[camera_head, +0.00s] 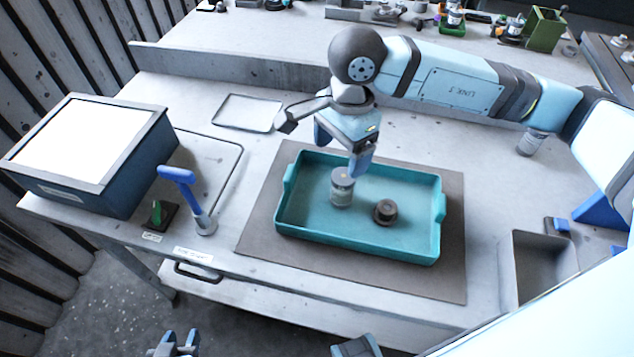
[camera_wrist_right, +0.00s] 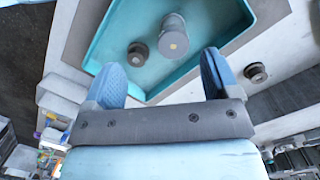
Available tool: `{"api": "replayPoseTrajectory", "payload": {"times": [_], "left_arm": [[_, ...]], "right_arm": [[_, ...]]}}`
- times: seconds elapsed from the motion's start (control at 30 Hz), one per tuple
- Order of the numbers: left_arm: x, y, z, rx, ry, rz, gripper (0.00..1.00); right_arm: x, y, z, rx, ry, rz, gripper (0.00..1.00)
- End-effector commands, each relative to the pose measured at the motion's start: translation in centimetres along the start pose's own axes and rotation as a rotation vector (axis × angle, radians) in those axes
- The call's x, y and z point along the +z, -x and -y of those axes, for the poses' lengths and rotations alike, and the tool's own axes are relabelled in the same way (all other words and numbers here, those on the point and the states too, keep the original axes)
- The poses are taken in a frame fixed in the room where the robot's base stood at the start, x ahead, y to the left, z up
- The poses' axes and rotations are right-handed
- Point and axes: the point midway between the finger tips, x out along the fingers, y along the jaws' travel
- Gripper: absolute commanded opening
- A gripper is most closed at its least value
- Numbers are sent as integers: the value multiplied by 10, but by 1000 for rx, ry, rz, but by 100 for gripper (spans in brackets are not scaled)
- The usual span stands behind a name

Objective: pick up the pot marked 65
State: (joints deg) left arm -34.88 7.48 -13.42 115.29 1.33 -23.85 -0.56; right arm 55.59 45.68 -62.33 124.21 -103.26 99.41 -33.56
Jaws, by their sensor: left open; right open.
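A grey cylindrical pot (camera_head: 342,190) with a pale label stands upright in the teal tray (camera_head: 440,235); no number is legible on it. The pot also shows in the right wrist view (camera_wrist_right: 173,36), beyond the fingers. A short dark round part (camera_head: 385,212) sits beside it in the tray. A similar grey pot (camera_head: 531,142) stands on the table to the right, its marking unreadable. My right gripper (camera_head: 342,152) is open and empty above the tray's far side, fingers apart, not touching the pot. My left gripper (camera_head: 175,344) is open and empty at the bottom edge, off the table.
The tray lies on a brown mat (camera_head: 262,235). To the left are a dark box with a white top (camera_head: 85,145) and a blue-handled tool (camera_head: 180,176). A grey bin (camera_head: 540,270) is at the right. Several items, including a green container (camera_head: 543,30), stand along the back.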

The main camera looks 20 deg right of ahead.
Motion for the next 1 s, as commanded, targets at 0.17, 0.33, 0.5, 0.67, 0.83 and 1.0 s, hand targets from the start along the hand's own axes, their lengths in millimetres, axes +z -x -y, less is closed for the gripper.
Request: {"api": "replayPoseTrajectory", "payload": {"times": [0.17,0.33,0.5,0.67,0.83,1.0], "left_arm": [[2,-2,0,1,1,0,42],[0,0,0,1,0,-1,42],[-2,1,0,0,-2,-3,42],[-2,2,0,0,-4,-3,42],[-3,3,0,0,-5,-3,42],[-7,6,0,-1,-11,-10,42]], "right_arm": [[-24,5,4,-31,5,-122,82],[-27,-22,4,-29,5,-125,82],[-31,-55,6,-28,5,-123,82],[-33,-73,7,-31,4,-121,82],[-36,-84,7,-31,5,-121,82],[-42,-109,8,-29,4,-120,82]]}}
